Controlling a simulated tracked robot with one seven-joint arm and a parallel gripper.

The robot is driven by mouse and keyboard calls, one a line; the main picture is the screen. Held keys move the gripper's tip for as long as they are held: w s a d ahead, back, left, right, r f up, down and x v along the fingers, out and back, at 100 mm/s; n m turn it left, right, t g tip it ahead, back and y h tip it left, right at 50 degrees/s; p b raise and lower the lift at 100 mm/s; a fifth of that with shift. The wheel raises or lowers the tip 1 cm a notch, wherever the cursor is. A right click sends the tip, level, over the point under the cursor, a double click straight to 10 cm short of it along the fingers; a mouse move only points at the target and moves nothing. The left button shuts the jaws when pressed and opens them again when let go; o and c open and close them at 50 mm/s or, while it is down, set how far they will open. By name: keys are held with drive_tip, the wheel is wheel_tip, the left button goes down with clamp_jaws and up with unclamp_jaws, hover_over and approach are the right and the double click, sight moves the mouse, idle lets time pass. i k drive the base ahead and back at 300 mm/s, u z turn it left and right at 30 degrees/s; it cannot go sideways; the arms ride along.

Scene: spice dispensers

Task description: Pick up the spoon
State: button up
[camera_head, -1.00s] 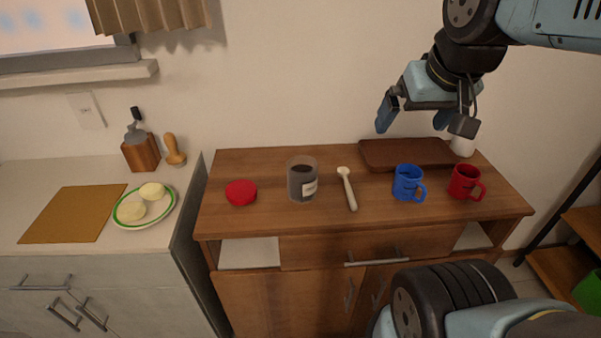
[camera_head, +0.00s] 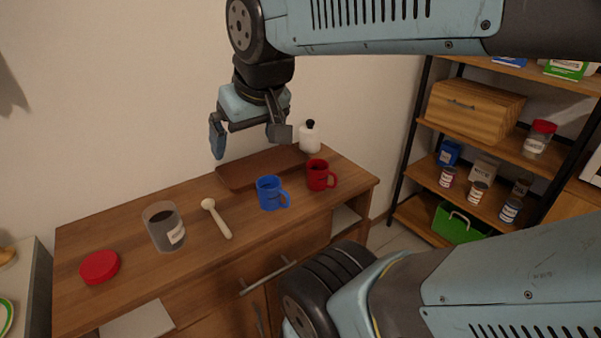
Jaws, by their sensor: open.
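A pale spoon (camera_head: 217,219) lies on the wooden cabinet top, between a glass jar (camera_head: 164,227) and a blue mug (camera_head: 270,193). Its bowl end points toward the wall and its handle toward the front edge. My gripper (camera_head: 247,145) is open and empty. It hangs in the air above the back of the cabinet, over the brown board, up and to the right of the spoon in the picture. The spoon is fully visible and apart from the gripper.
A red lid (camera_head: 100,267) lies left of the jar. A red mug (camera_head: 319,175) stands right of the blue mug. A brown board (camera_head: 245,174) and a white bottle (camera_head: 310,137) are at the back. A shelf rack (camera_head: 421,122) stands at the right.

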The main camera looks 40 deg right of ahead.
sight(208, 204)
drive_tip(key=k, duration=1.3)
drive_tip(key=z, duration=0.25)
drive_tip(key=i, duration=0.4)
drive_tip(key=z, duration=0.6)
drive_tip(key=i, duration=0.9)
drive_tip(key=u, duration=0.35)
